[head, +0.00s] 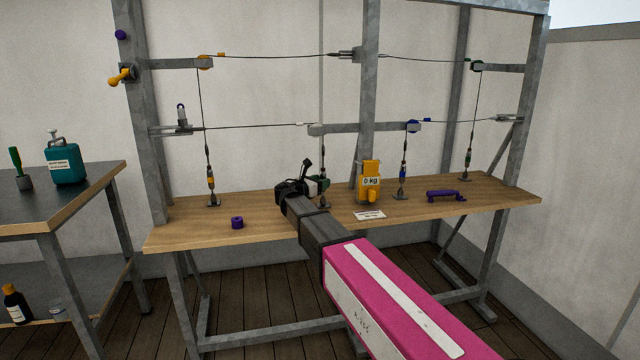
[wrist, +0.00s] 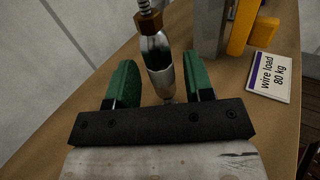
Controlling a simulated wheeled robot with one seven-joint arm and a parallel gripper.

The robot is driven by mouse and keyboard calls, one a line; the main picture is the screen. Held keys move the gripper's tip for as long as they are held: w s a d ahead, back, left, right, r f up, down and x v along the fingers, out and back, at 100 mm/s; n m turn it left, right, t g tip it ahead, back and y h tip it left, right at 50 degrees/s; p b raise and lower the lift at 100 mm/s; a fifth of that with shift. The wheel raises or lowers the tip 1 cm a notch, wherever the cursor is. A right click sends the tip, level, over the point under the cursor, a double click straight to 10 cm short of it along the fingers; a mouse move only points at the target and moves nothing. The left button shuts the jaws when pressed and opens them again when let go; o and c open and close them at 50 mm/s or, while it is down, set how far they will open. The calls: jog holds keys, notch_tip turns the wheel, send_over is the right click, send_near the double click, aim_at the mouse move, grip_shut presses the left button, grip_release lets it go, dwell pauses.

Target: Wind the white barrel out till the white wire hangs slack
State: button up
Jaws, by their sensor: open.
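A metal barrel (wrist: 157,50) stands between the two green finger pads of my gripper (wrist: 157,78) in the wrist view. It has a silver body and a brown nut (wrist: 149,23) on top. No white band is clear on it, so I cannot confirm its colour mark. In the head view my gripper (head: 318,184) is at the middle turnbuckle, open around it, with a gap showing beside the barrel. The wire above it (head: 323,146) runs up to the middle grey arm (head: 345,129), and I cannot tell its tension. My gripper partly hides this turnbuckle in the head view.
Turnbuckles with orange (head: 211,181), blue (head: 403,178) and green (head: 468,162) marks stand along the bench (head: 270,218). A yellow gauge (head: 370,182) reading 0 KG and a wire load 80 kg card (wrist: 270,76) are close right. A purple ring (head: 237,222) and purple handle (head: 446,195) lie on the bench.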

jog(key=shift+m+g+h, duration=0.5)
jog(key=shift+g+h, duration=0.1)
